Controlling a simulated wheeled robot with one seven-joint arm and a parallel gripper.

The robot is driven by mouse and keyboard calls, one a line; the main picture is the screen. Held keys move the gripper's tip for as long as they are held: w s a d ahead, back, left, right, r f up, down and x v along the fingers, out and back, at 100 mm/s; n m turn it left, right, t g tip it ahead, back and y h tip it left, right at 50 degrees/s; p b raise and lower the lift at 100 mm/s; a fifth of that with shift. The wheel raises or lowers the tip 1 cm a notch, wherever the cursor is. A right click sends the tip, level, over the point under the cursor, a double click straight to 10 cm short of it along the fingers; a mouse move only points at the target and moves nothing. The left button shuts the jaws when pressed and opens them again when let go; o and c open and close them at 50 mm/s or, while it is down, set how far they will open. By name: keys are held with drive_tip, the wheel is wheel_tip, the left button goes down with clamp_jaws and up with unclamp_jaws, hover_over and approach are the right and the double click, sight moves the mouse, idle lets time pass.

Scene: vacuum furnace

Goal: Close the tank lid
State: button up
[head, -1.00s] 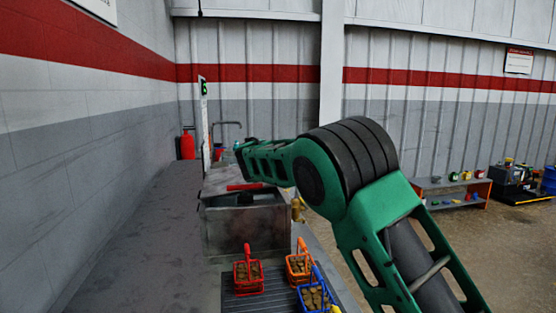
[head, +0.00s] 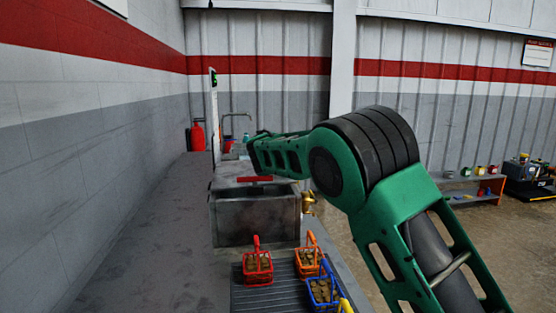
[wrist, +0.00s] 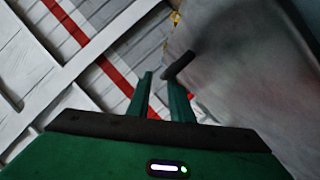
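The tank (head: 254,222) is a grey metal box on the counter in the head view. Its grey lid (head: 232,170) appears raised at the back, with a red bar (head: 255,179) across it; its exact angle is hard to tell. My arm reaches over the tank's right side, and my gripper is hidden in the head view. In the wrist view my gripper (wrist: 164,86) shows two separated fingers with nothing between them. A dark bar (wrist: 178,66) lies by the right fingertip, beside a large grey metal surface (wrist: 240,75), probably the lid. Contact is unclear.
Red (head: 257,268), orange (head: 308,262) and blue (head: 322,290) baskets of brown pieces stand in front of the tank. A brass-coloured fitting (head: 308,203) is at its right side. A red extinguisher (head: 197,136) stands behind. The counter (head: 150,240) left of the tank is clear.

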drive_tip(key=v, duration=1)
drive_tip(key=shift+s, duration=0.1)
drive_tip(key=shift+d, duration=0.1)
drive_tip(key=s+d+f+m+g+h, duration=0.1)
drive_tip(key=s+d+f+m+g, duration=0.15)
drive_tip(key=s+d, duration=0.7)
drive_tip(key=s+d+f+m+g, duration=0.2)
drive_tip(key=s+d+f+g, duration=0.15)
drive_tip(key=d, duration=1.05)
drive_tip(key=s+d+f+m+g+h, duration=0.1)
drive_tip(key=s+d+f+m+g, duration=0.2)
drive_tip(key=s+d, duration=0.6)
drive_tip(key=s+d+f+m+g+y, duration=0.1)
drive_tip(key=s+d+f, duration=0.25)
drive_tip(key=s, duration=0.55)
drive_tip(key=s+d+f+m+g+y, duration=0.1)
drive_tip(key=s+d+f+m+g, duration=0.15)
drive_tip(key=s+d, duration=0.45)
drive_tip(key=s+a+f+m+g+y, duration=0.1)
drive_tip(key=s+a+f, duration=0.1)
drive_tip(key=s, duration=0.8)
drive_tip(key=s+a+f+m+g+y, duration=0.1)
drive_tip(key=s+a+f, duration=0.1)
drive_tip(key=s, duration=0.8)
drive_tip(key=shift+s+a+f, duration=0.3)
drive_tip(key=shift+s+f, duration=0.1)
drive_tip(key=shift+f, duration=0.25)
